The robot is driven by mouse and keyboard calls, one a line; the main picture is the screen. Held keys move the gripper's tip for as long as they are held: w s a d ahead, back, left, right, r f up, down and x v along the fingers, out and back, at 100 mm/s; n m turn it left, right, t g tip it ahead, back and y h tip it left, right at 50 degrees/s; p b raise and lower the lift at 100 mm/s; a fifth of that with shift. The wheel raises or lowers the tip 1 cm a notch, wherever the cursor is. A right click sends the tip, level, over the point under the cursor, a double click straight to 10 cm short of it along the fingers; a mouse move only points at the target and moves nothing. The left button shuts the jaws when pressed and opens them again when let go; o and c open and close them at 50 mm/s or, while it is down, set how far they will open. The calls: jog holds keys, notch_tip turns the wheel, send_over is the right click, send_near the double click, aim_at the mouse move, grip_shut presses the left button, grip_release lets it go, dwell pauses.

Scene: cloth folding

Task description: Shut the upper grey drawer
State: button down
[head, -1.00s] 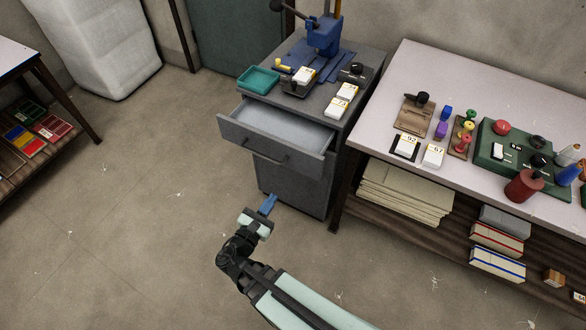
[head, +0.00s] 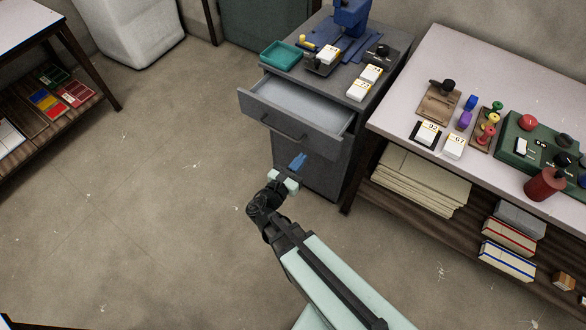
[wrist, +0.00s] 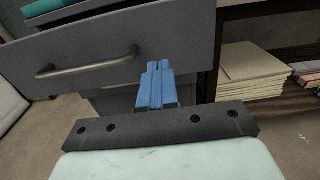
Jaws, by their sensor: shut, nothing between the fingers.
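The upper grey drawer (head: 287,135) sticks out of the front of the grey cabinet (head: 322,172), and its empty inside shows from above. Its front with a bar handle also fills the upper left of the wrist view (wrist: 160,42); the handle (wrist: 87,62) lies left of my fingers there. My gripper (head: 298,160) has blue fingers that are shut together and empty. It is in front of the cabinet, close below the drawer front in the head view. In the wrist view the fingertips (wrist: 158,68) overlap the drawer front's lower right part; I cannot tell whether they touch.
On the cabinet stand a teal tray (head: 281,55), a blue press (head: 350,18) and white-labelled blocks. A white-topped table (head: 400,105) with a lower shelf of paper stacks (head: 420,185) stands close on the right. The floor left of the cabinet is clear.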

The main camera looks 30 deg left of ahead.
aim_at(333, 118)
jog(key=shift+w, duration=3.1)
jog(key=w, duration=1.3)
jog(key=shift+w, duration=0.65)
jog(key=shift+w+r, duration=0.1)
jog(key=s, duration=1.5)
